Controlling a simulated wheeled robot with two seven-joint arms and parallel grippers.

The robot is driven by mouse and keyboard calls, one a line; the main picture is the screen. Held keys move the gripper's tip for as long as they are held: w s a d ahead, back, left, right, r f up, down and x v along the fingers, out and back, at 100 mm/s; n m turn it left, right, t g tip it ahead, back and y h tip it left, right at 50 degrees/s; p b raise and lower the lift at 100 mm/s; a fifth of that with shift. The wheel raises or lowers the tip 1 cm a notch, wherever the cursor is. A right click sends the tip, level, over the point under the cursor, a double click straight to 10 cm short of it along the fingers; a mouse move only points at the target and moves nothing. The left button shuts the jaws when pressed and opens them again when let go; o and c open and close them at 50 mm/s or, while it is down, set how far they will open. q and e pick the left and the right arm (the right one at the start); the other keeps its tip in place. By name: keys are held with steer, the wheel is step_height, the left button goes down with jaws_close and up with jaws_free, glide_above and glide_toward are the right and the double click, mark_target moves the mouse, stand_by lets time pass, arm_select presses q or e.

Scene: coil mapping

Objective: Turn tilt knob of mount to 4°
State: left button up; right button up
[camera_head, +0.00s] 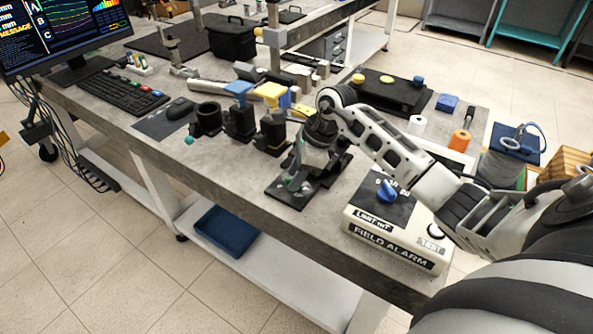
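My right arm comes in from the right and reaches over the bench (235,180). My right gripper (300,178) points down at a dark mount with a flat black base plate (287,196) near the bench's front edge. The gripper hides most of this mount. Its tilt knob and any angle scale cannot be made out. Whether the fingers touch the mount or are closed on a part of it cannot be told. My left gripper is not in view.
A field alarm box (395,237) with a blue knob (387,192) stands right of the mount. Black fixtures with a blue top (238,88) and a yellow top (271,92) stand to its left. A keyboard (122,90) and monitor (65,35) are farther left.

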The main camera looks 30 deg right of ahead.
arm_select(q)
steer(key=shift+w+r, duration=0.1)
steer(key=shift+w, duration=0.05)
arm_select(e)
jaws_close()
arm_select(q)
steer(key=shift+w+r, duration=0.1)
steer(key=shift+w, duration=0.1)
